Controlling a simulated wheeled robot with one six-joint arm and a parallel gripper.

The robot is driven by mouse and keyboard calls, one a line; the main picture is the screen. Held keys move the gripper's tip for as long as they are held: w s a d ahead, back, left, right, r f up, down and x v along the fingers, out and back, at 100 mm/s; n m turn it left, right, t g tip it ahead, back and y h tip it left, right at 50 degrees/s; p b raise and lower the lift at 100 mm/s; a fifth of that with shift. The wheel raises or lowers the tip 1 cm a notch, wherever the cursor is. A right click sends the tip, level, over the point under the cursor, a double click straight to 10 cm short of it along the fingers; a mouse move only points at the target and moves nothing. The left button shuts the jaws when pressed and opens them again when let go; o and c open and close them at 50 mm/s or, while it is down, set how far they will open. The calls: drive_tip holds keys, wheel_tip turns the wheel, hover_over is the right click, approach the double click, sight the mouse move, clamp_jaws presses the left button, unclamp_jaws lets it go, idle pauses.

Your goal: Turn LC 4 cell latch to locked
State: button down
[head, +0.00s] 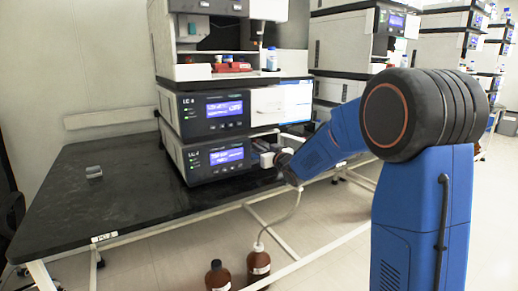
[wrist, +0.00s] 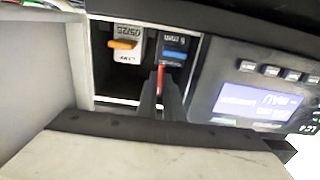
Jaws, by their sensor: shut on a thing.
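The LC 4 module (head: 218,158) is the lower dark unit in the stack on the black bench, with a lit blue display. Its display (wrist: 257,102) appears upside down at the right of the wrist view. Beside it is an open bay holding a white cartridge with an orange tab (wrist: 123,44) and a dark cartridge with a blue band (wrist: 174,54). A thin red latch lever (wrist: 161,74) stands below the dark cartridge. My gripper (wrist: 162,92) reaches into the bay, its dark fingers shut on the red lever.
Another module (head: 212,112) with a lit display sits directly above. Brown bottles (head: 258,262) stand on the floor below the bench, with a tube rising from one.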

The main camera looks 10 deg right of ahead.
drive_tip(key=c, duration=1.9)
unclamp_jaws()
drive_tip(key=v, duration=1.7)
drive_tip(key=shift+s, duration=0.2)
drive_tip(key=shift+d, duration=0.15)
drive_tip(key=s+d+f+m+g+h, duration=0.2)
drive_tip(key=s+d+g+h, duration=0.15)
drive_tip(key=s, duration=0.45)
drive_tip(key=s+d+f+m+g+h, duration=0.2)
drive_tip(key=s+h, duration=0.2)
drive_tip(key=s, duration=0.4)
drive_tip(key=s+a+f+g, duration=0.1)
drive_tip(key=s+f+g, duration=0.1)
drive_tip(key=s, duration=0.6)
drive_tip(key=s+a+f+g+y, duration=0.1)
drive_tip(key=s+a+f+g, duration=0.1)
drive_tip(key=s, duration=0.6)
drive_tip(key=s+a+f+g+y, duration=0.1)
drive_tip(key=s+f+g, duration=0.2)
drive_tip(key=s, duration=0.5)
drive_tip(key=shift+a+f, duration=0.3)
